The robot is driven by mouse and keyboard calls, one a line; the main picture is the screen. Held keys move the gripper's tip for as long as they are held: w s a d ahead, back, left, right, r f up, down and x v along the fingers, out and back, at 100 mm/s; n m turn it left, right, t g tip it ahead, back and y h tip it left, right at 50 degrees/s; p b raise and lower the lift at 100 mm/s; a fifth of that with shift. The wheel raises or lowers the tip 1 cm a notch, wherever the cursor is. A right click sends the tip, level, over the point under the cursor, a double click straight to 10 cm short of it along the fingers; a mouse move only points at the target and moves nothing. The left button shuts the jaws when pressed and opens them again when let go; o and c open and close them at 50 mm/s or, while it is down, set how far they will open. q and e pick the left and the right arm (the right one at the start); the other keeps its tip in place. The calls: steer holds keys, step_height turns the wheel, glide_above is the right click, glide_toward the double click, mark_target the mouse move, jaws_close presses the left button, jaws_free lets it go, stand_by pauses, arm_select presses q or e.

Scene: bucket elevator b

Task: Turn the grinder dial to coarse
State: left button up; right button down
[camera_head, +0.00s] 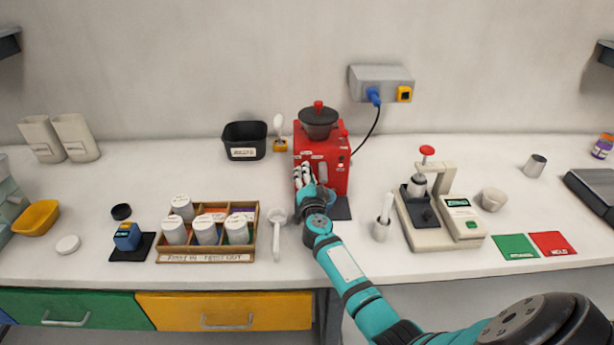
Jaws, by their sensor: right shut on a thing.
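The red grinder (334,150) stands at the back middle of the counter, with a dark hopper (318,124) and a red knob on top. Small white labels show on its front, too small to read. My right gripper (303,180) is against the lower left of the grinder's front, shut on the dial there. The gripper hides the dial, so its setting does not show. My left gripper is out of view.
A wooden tray (190,257) of white-lidded jars and a white scoop (277,233) lie left of my arm. A black bin (245,139) stands behind. A cord runs behind the grinder to a wall socket (381,82).

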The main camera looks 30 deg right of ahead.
steer(key=shift+f+m+h+b, duration=0.2)
steer(key=shift+m+b, duration=0.45)
steer(key=shift+m, duration=1.9)
steer(key=shift+r+m+h+b, duration=0.1)
steer(key=shift+m+h+b, duration=0.35)
steer(key=shift+m, duration=2.15)
steer(key=shift+f+m+h+b, duration=0.1)
steer(key=shift+m+b, duration=0.7)
steer(key=shift+m, duration=2.05)
steer(key=c, duration=0.9)
jaws_free()
steer(key=shift+r, duration=0.1)
steer(key=shift+c, duration=0.2)
steer(key=shift+r, duration=0.1)
steer(key=shift+r, duration=0.1)
